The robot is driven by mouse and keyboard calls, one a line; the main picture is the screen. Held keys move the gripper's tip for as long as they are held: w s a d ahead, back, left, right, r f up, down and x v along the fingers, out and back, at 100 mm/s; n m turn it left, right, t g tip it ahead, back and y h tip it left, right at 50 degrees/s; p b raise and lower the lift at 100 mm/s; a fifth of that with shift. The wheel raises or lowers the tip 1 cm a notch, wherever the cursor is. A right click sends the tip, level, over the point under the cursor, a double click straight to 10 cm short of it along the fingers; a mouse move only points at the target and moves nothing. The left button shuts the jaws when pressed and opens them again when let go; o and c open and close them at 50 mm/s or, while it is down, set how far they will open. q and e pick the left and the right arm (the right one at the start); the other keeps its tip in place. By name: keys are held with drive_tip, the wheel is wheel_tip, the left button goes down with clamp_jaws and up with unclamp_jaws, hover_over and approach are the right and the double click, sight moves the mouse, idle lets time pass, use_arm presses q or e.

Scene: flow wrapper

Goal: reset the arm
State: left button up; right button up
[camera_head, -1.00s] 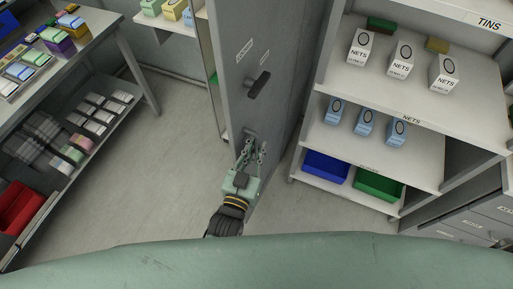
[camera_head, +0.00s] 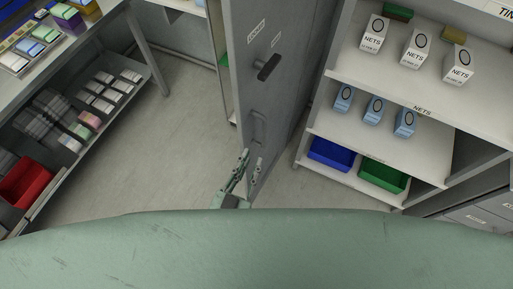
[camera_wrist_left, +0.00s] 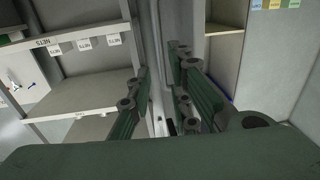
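My left gripper (camera_head: 248,173) shows at the lower middle of the head view, its palm partly hidden by the pale green part of my own body. Its two dark green fingers stand apart, and nothing is seen held between them. In the left wrist view the open fingers (camera_wrist_left: 163,100) frame the grey edge of a door. The grey cabinet door (camera_head: 288,75) stands open in the head view, with a handle (camera_head: 258,126) just above the fingertips and a dark latch knob (camera_head: 268,67) higher up. The fingers look clear of the handle. My right gripper is not in view.
At right, a shelf unit (camera_head: 400,87) carries white and blue NETS boxes, with a blue bin (camera_head: 331,154) and a green bin (camera_head: 382,175) below. At left, a rack (camera_head: 150,60) holds small packs and a red bin (camera_head: 27,182). Floor (camera_head: 180,125) between is clear.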

use_arm(q)
drive_tip(key=shift+s+a, duration=0.2)
drive_tip(key=shift+s, duration=0.3)
drive_tip(key=s+a+f+g+y+b, duration=0.1)
drive_tip(key=s+a+f+g, duration=0.1)
drive_tip(key=f, duration=0.7)
drive_tip(key=s+a+f+g+y, duration=0.1)
drive_tip(key=s+a+f+g, duration=0.2)
drive_tip(key=f, duration=0.7)
drive_tip(key=s+a+f+g+y+b, duration=0.1)
drive_tip(key=s+a+f+g, duration=0.1)
drive_tip(key=f, duration=0.7)
drive_tip(key=s+a+f+n+g+y, duration=0.1)
drive_tip(key=s+a+f+g+y, duration=0.1)
drive_tip(key=s+a+f+g, duration=0.2)
drive_tip(key=s+a+f+n+g+y+b, duration=0.1)
drive_tip(key=s+a+f+g, duration=0.3)
drive_tip(key=s+a+f, duration=0.6)
drive_tip(key=s+f, duration=0.4)
drive_tip(key=s, duration=0.2)
drive_tip(key=shift+a+f+g+y+b, duration=0.3)
drive_tip(key=shift+a+f+y, duration=0.05)
drive_tip(key=shift+a+y, duration=0.05)
